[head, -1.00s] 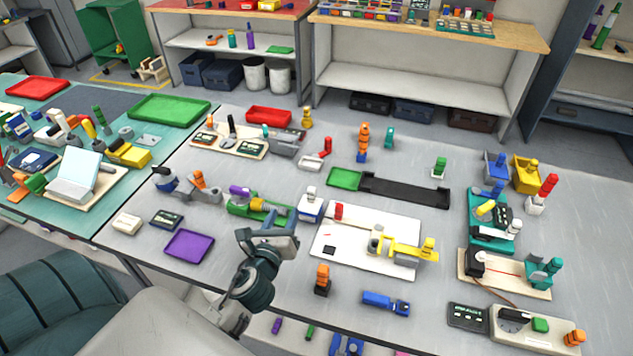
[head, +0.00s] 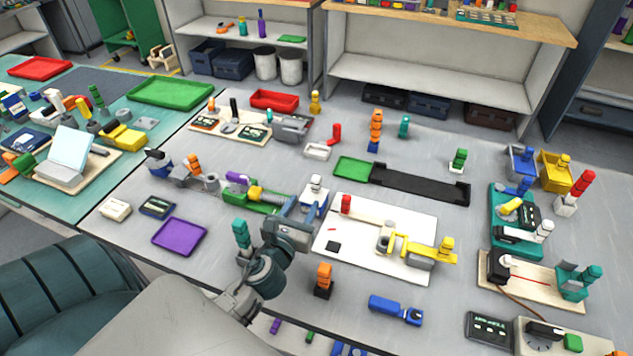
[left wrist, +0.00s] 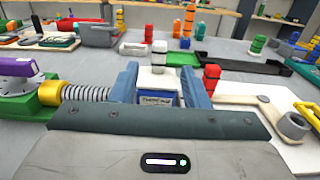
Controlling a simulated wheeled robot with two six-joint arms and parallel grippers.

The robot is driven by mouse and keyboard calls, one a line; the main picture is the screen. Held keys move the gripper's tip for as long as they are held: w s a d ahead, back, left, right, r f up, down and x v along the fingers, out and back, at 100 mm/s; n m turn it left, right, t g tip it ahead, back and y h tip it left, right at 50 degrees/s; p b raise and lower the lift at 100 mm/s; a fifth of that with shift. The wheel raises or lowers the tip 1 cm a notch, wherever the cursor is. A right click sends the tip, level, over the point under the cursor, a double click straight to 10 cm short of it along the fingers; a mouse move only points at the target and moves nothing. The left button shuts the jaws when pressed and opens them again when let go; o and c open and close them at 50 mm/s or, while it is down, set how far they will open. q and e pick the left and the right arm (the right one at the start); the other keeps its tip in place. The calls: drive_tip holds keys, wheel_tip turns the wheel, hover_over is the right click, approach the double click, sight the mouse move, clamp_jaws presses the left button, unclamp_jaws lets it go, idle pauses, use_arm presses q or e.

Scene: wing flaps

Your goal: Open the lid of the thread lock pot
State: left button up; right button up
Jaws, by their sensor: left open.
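The thread lock pot (head: 313,204) is a small white and blue block with a label on its front and a white knobbed lid (head: 316,184) on top. In the left wrist view the pot (left wrist: 158,98) stands upright straight ahead, with its lid (left wrist: 158,58) on. My left gripper (head: 301,211) is open, its blue-grey fingers pointing at the pot from the near side. In the left wrist view the fingers (left wrist: 161,88) appear to either side of the pot's front; I cannot tell whether they touch it. My right gripper is not in view.
A green fixture with a yellow cylinder and spring (head: 262,196) lies close left of the pot. A white board (head: 345,255) with a red knob (head: 346,204) and yellow clamp (head: 420,250) lies right. An orange-knobbed block (head: 324,278) stands nearer.

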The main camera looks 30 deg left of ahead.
sight(314, 182)
use_arm(q)
drive_tip(key=p+x, duration=0.2)
drive_tip(key=x, duration=0.8)
drive_tip(key=shift+a+r, duration=0.1)
drive_tip(key=shift+s, duration=0.1)
clamp_jaws()
